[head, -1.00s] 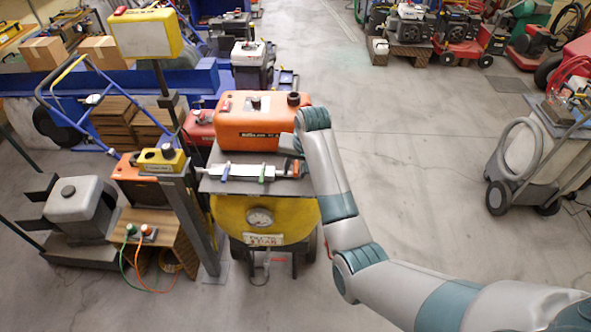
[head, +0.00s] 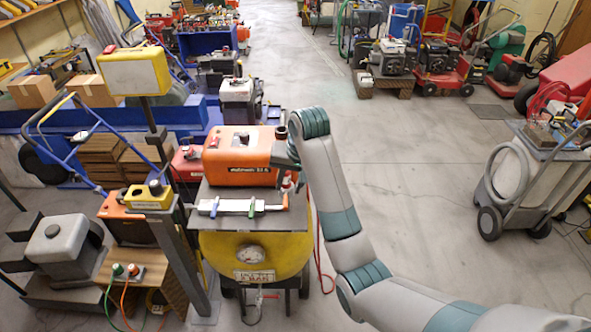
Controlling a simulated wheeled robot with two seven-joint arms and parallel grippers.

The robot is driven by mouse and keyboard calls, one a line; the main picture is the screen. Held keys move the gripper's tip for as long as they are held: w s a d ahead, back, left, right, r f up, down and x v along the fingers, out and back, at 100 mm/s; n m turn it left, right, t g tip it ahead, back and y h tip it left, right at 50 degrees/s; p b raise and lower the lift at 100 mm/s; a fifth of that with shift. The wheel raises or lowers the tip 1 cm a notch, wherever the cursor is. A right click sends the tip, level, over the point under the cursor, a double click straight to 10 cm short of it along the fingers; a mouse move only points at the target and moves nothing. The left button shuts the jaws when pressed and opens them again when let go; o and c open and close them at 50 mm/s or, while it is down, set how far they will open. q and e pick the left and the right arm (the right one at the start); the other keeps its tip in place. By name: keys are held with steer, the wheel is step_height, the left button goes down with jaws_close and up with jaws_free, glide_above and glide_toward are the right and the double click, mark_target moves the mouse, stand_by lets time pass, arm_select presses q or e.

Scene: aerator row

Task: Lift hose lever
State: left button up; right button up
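A silver manifold bar (head: 232,207) lies on the dark grey plate (head: 225,222) of a yellow machine (head: 245,250). It carries a blue lever (head: 214,207) and a green lever (head: 251,207), and an orange-red piece (head: 285,201) sits at its right end. I cannot tell which of these is the hose lever. My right gripper (head: 288,182) points down just above the bar's right end, beside the orange tank (head: 240,158). Its fingers are small and partly hidden by the wrist, so their opening and any contact are unclear. My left gripper is out of view.
A post with a yellow box (head: 135,72) and a small yellow control box (head: 150,196) stand left of the plate. A red hose (head: 318,240) hangs at the machine's right. Open floor (head: 420,180) lies to the right, before a grey hose cart (head: 525,185).

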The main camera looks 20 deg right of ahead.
steer(key=v, duration=0.7)
steer(key=shift+s, duration=0.3)
